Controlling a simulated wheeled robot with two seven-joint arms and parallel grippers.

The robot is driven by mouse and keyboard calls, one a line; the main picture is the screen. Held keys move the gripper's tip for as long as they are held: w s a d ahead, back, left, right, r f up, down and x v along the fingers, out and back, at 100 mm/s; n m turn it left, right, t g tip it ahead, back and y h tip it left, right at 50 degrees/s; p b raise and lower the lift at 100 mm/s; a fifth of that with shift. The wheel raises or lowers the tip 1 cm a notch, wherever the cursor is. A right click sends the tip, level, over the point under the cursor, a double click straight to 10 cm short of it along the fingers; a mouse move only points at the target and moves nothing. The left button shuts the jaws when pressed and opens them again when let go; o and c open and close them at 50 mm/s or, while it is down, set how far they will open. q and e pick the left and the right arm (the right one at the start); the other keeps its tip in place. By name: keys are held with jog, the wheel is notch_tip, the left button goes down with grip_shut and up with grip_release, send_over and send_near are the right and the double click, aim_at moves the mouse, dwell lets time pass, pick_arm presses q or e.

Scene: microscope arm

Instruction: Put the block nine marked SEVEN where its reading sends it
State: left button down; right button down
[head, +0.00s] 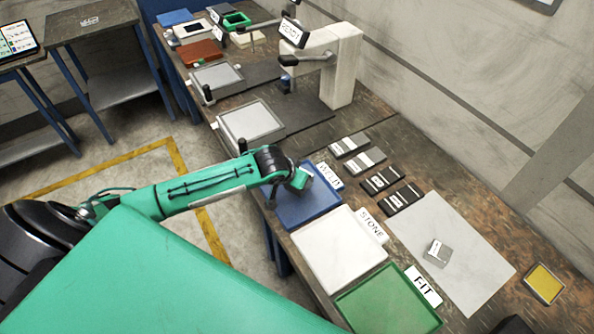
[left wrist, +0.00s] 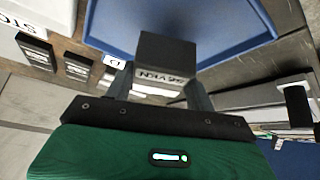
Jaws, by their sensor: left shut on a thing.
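My left gripper (head: 301,179) is over the blue tray (head: 308,208) beside the WELD card (head: 330,175). In the left wrist view it is shut on a dark grey block (left wrist: 165,50) with a pale label whose writing I cannot read surely. The blue tray's rim shows behind the block (left wrist: 105,45); I cannot tell whether the block touches the tray. In the head view the gripper hides the block. The white tray (head: 338,250) has a STONE card (head: 370,225), and the green tray (head: 385,303) a card like F-IT (head: 423,286). My right gripper is not in view.
Several labelled striped blocks (head: 358,160) lie behind the trays. A grey block (head: 437,252) lies on a pale sheet (head: 470,275), with a yellow-topped tray (head: 543,283) at right. A cream microscope arm (head: 343,65) stands farther back, near flat stages (head: 250,121).

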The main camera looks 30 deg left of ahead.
pick_arm(q)
notch_tip(320, 180, down, 4)
jog(key=shift+w+r+p, duration=0.1)
jog(key=shift+r+p, duration=0.1)
jog(key=shift+p, duration=0.1)
jog(key=shift+f, duration=0.1)
jog(key=c, duration=0.5)
grip_release()
jog(key=shift+f, duration=0.2)
jog(key=shift+s, duration=0.2)
jog(key=shift+r, duration=0.1)
jog(key=shift+s+r, duration=0.1)
jog(key=shift+r, duration=0.1)
jog(key=d+b+v, duration=0.1)
jog(key=v, duration=1)
jog(key=shift+a+r+b, duration=0.25)
jog(key=shift+a+b, duration=0.1)
jog(key=shift+a, duration=0.15)
